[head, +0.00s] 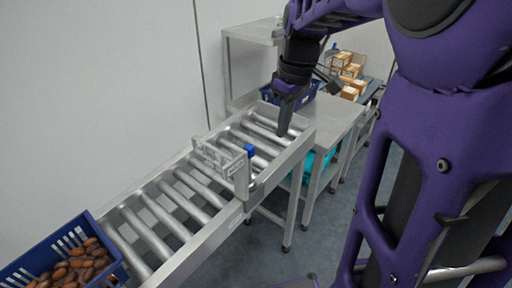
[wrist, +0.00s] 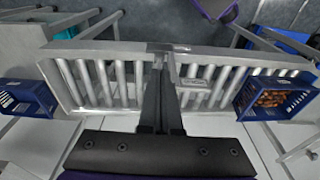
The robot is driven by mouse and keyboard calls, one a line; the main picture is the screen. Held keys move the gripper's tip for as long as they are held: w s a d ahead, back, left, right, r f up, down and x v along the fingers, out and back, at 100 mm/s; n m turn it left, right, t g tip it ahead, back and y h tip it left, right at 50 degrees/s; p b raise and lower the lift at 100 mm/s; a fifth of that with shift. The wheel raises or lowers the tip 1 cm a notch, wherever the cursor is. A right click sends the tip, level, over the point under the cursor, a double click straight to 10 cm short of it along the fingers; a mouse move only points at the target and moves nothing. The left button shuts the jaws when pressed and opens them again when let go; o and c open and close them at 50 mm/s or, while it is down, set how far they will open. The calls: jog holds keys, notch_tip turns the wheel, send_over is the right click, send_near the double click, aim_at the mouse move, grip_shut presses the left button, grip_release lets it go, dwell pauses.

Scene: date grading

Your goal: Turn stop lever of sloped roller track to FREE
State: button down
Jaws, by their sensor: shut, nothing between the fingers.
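The sloped roller track (head: 228,220) runs from the upper right to the lower left in the head view; it also shows in the wrist view (wrist: 110,48). A grey stop gate (head: 215,156) stands across its rollers. A small blue knob (head: 249,151), seemingly the stop lever's end, sits at the top of the upright by the gate's near side. No FREE marking is legible. My gripper (head: 284,132) points down, shut and empty, over the upper part of the track, right of the knob and apart from it. In the wrist view my fingers (wrist: 163,62) hide part of the track, and I cannot make out the knob.
A blue crate of brown dates (head: 65,262) sits at the track's lower end. Another blue crate (head: 309,93) is beyond the upper end. A grey table (head: 335,112) and cardboard boxes (head: 350,90) stand behind. A wall borders the far side; the floor in front is clear.

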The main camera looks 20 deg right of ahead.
notch_tip(320, 180, down, 13)
jog(key=b, duration=0.2)
jog(key=shift+s+d, duration=0.2)
jog(key=shift+s, duration=0.1)
dwell(1.7)
